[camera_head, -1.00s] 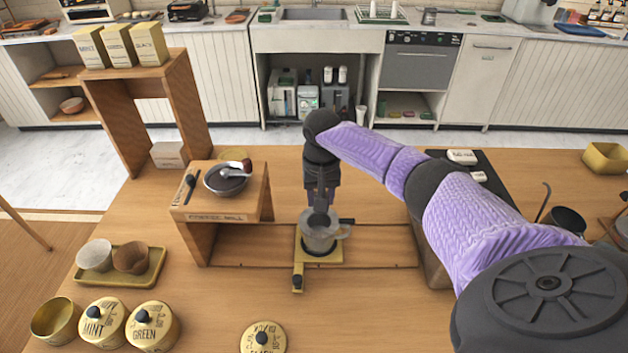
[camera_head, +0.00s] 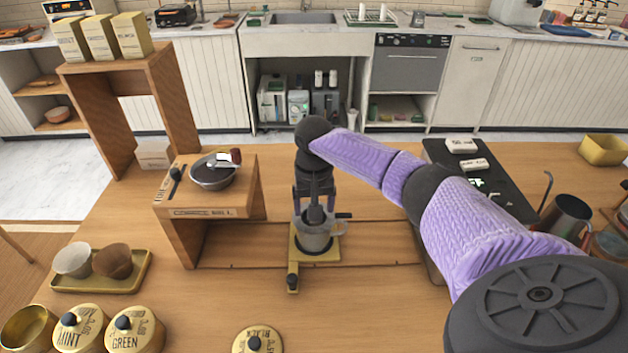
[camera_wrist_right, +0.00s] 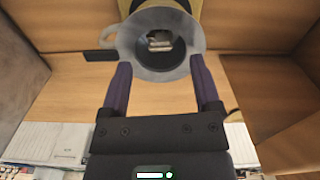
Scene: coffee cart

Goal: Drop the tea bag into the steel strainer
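A grey steel cup-like vessel (camera_head: 312,240) with a side handle stands upright on a gold stand (camera_head: 303,261) in the middle of the table. I take it to be the strainer. In the right wrist view the vessel (camera_wrist_right: 150,72) has a wide pale rim and a dark inside, with a small pale shape (camera_wrist_right: 160,42) in it. I cannot tell whether that shape is the tea bag. My left gripper is out of view.
Front left are a tray (camera_head: 133,272) with two cups and several gold tins (camera_head: 137,332). A dark mat (camera_head: 440,160) and a metal pitcher (camera_head: 568,214) are at right.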

